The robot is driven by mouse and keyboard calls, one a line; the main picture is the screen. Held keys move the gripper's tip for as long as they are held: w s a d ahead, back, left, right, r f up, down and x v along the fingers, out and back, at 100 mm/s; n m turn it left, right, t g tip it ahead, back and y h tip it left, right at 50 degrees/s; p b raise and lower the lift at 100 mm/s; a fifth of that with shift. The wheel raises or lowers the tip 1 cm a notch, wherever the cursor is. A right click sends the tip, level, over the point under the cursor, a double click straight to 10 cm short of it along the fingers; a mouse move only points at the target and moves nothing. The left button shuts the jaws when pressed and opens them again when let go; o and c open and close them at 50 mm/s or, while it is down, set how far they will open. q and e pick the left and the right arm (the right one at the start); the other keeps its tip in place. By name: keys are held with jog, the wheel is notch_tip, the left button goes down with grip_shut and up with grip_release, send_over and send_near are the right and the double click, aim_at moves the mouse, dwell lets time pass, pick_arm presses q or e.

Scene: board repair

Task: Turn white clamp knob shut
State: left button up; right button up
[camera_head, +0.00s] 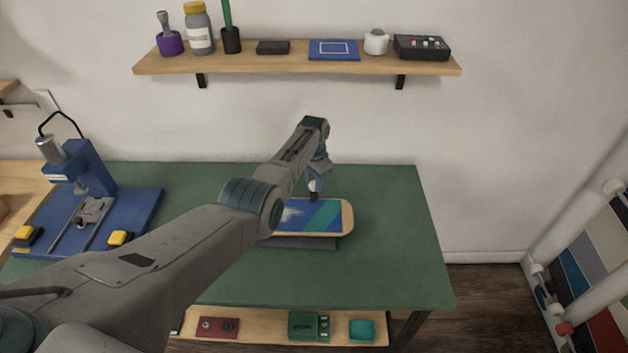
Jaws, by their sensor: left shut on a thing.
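My left gripper (314,190) is over the far right part of a board (347,219) with a blue and green top and a pale wooden edge. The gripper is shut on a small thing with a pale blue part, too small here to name. I cannot tell whether it touches the board. I cannot tell which way the white knob is turned. My left forearm hides the board's left end. My right gripper is out of view.
The board rests on a dark support (300,243) on the green table (395,270). A blue press (85,175) with yellow buttons stands at the left. A wall shelf (300,61) holds jars and small items. The table's right side is clear.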

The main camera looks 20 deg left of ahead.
aim_at(314, 184)
pick_arm(q)
jog(key=o, duration=1)
jog(key=shift+c, duration=0.2)
jog(key=shift+r, duration=0.1)
jog(key=shift+r, duration=0.3)
notch_tip(314, 184, up, 10)
jog(key=shift+b, duration=0.35)
